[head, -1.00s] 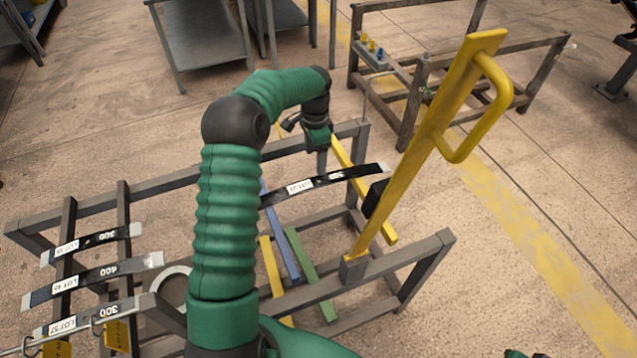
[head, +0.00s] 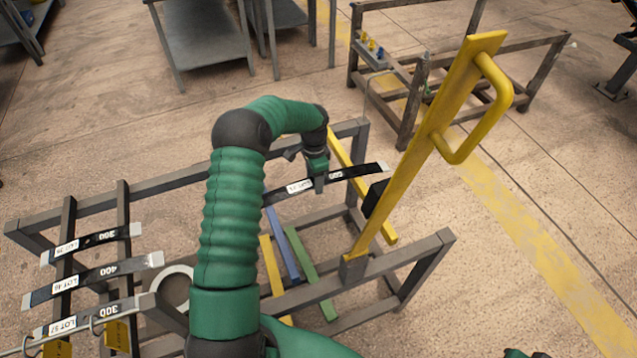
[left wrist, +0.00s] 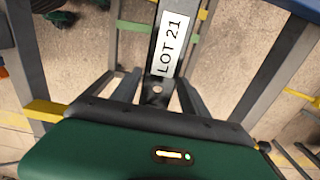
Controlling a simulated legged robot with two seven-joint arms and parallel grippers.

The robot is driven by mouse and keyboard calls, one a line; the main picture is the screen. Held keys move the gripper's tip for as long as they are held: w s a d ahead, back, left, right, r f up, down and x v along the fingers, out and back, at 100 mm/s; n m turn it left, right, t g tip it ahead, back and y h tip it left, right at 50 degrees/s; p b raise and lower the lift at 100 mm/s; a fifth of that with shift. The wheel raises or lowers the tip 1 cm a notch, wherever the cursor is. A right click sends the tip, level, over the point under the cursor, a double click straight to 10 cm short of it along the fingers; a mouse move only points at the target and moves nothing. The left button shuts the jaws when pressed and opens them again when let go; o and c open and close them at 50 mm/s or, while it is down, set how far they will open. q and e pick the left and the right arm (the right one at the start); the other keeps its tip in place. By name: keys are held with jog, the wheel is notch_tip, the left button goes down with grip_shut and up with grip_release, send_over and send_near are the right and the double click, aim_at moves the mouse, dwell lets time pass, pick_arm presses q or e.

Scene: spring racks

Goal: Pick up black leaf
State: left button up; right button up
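The black leaf (head: 356,172) is a long, slightly curved strip with a white lot label, lying across the right part of the grey rack. In the left wrist view the leaf (left wrist: 170,45) shows its label "LOT 21" and a small hole near its middle. My left gripper (head: 319,188) is over the leaf's middle, pointing down. In the left wrist view the fingers of the left gripper (left wrist: 157,92) stand apart on either side of the leaf, with gaps showing. Whether they touch it is unclear. My right gripper is not seen.
The grey rack (head: 428,244) carries a tall yellow lever (head: 420,150) just right of the leaf. Yellow, blue and green bars lie lower inside. Other labelled black leaves (head: 97,274) lie on the rack's left part. A second frame (head: 405,125) stands behind on open floor.

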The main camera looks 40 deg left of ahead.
pick_arm(q)
grip_shut()
jog(key=shift+w+r, duration=0.1)
jog(key=shift+w, duration=0.05)
